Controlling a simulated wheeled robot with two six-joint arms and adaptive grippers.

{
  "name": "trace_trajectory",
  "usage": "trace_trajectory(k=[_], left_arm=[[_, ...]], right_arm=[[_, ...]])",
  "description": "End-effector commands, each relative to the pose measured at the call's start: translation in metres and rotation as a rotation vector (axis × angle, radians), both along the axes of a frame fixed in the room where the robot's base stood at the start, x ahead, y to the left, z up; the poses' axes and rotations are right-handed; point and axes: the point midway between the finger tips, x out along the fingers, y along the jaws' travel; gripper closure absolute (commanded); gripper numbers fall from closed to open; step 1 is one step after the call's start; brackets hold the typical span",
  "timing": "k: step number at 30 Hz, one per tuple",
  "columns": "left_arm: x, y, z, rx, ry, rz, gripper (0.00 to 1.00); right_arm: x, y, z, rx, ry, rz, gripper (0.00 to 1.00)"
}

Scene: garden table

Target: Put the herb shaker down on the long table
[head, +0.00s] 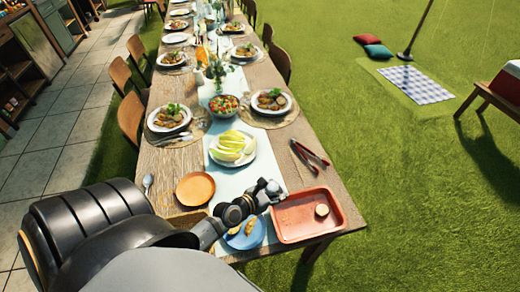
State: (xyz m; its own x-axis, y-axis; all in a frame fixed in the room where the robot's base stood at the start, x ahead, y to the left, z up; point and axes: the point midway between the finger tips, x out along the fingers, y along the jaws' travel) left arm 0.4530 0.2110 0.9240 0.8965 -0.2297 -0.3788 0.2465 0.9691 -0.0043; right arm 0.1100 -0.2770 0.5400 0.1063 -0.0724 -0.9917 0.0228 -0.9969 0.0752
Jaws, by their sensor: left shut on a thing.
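The long table (218,104) runs from the near end away to the top of the head view. My left gripper (268,190) is above the near end of it, between the plate of sliced food and the red tray. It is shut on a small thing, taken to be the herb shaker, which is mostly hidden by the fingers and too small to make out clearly. I cannot tell the exact gap between it and the tabletop. My right gripper is not in view.
A red tray (281,222) with a small round pale item (322,210) is right of the gripper. A blue plate (245,242), orange plate (195,189), sliced-food plate (213,157) and tongs (308,153) are close by. Some bare wood shows left of the tongs.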

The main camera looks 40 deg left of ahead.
Motion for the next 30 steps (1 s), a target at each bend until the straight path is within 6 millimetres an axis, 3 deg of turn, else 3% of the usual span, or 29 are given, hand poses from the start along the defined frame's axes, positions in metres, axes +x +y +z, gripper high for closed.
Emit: trace_trajectory(k=[4, 8, 15, 20, 26, 30], left_arm=[[0.01, 0.011, -0.009, 0.004, -0.001, -0.002, 1.0], [0.036, 0.037, -0.027, 0.008, -0.004, -0.002, 1.0], [0.077, 0.08, -0.074, 0.003, -0.002, 0.001, 1.0], [0.09, 0.093, -0.091, 0.002, -0.001, 0.0, 1.0], [0.093, 0.096, -0.093, 0.002, -0.001, -0.002, 1.0], [0.098, 0.102, -0.119, 0.0, 0.001, 0.0, 1.0]], right_arm=[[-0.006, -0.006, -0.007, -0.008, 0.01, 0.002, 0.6], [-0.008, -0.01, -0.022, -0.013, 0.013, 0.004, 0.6], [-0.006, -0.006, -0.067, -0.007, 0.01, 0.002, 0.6], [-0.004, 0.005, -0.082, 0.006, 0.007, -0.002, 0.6], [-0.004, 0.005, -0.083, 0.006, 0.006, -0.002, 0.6], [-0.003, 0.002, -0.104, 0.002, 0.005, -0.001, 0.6]])
